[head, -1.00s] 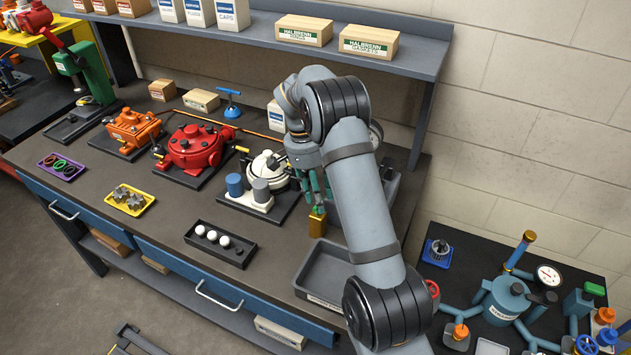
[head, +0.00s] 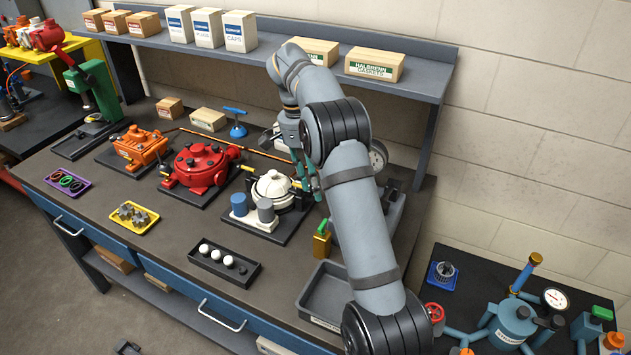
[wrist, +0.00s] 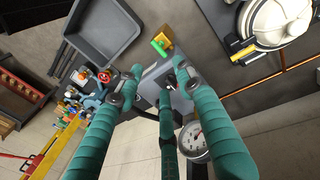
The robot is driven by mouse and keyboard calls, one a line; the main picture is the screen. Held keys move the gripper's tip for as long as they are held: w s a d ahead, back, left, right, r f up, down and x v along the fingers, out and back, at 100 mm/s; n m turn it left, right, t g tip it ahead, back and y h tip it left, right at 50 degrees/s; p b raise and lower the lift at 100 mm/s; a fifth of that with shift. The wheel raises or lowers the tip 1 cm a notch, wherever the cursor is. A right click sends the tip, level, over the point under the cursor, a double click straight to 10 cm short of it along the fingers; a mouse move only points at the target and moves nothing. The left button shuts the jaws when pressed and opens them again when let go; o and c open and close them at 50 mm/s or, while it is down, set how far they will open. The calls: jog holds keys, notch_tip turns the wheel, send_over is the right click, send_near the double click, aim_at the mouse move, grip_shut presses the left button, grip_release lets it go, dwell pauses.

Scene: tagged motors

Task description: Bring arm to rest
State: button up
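My arm reaches over the right part of the workbench (head: 120,230), with its elbow raised. My gripper (head: 313,190) hangs above the bench, just right of the white round motor (head: 272,188). In the wrist view my gripper (wrist: 155,85) has its green fingers spread apart, with nothing held between them. A small brass block with a green top (head: 322,240) stands on the bench below the fingers, apart from them. It also shows in the wrist view (wrist: 163,40). My arm hides part of the bench behind it.
A grey tray (head: 318,312) lies at the bench's front right. A red motor (head: 200,168) and an orange motor (head: 140,147) stand to the left. A shelf (head: 270,45) with boxes runs behind my arm. A gauge (wrist: 192,140) is close to the fingers in the wrist view.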

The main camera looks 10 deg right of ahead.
aim_at(324, 222)
jog(key=shift+f, duration=0.1)
jog(key=f, duration=0.4)
jog(key=s+d+f, duration=0.1)
jog(key=f, duration=0.3)
jog(key=d+f, duration=0.1)
jog(key=f, duration=0.2)
jog(key=shift+s+f, duration=0.2)
jog(key=shift+f, duration=0.2)
jog(key=shift+r, duration=0.15)
